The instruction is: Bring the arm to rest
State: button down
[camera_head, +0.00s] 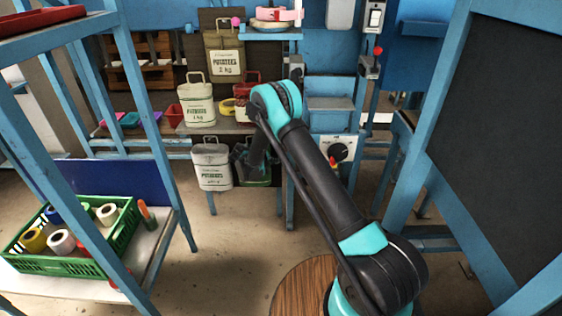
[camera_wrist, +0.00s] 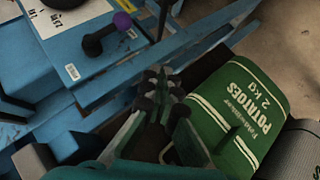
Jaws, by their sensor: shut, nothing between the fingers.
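My arm reaches forward from the lower right in the head view, bent at the teal elbow. My gripper (camera_wrist: 162,78) is shut and empty; it also shows, dark and small, in the head view (camera_head: 248,160). It is in front of a green sack (camera_head: 257,181), which it partly hides. In the wrist view the green sack (camera_wrist: 250,108), printed "POTATOES 2 kg", is beside the fingers on the right. I cannot tell whether they touch. A pale grey potato sack (camera_head: 212,168) hangs left of the gripper.
A cream sack (camera_head: 197,108) and an olive sack (camera_head: 225,60) are higher up. A blue frame with a dark board (camera_head: 500,120) stands right; a green crate (camera_head: 75,240) is lower left.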

jog(key=shift+s+a+r, duration=0.1)
jog(key=shift+s+a, duration=0.2)
jog(key=shift+a, duration=0.05)
jog(key=s+d+r+m+g+y, duration=0.1)
jog(key=s+d+r+g+y, duration=0.2)
jog(key=s+d+r, duration=1.55)
jog(key=s+d+m+y, duration=0.1)
jog(key=s+d+y, duration=0.1)
jog(key=s, duration=1.2)
jog(key=s+d+y, duration=0.2)
jog(key=s+d, duration=0.1)
jog(key=s, duration=1)
jog(key=shift+s+m+g, duration=0.3)
jog(key=shift+s+m, duration=0.1)
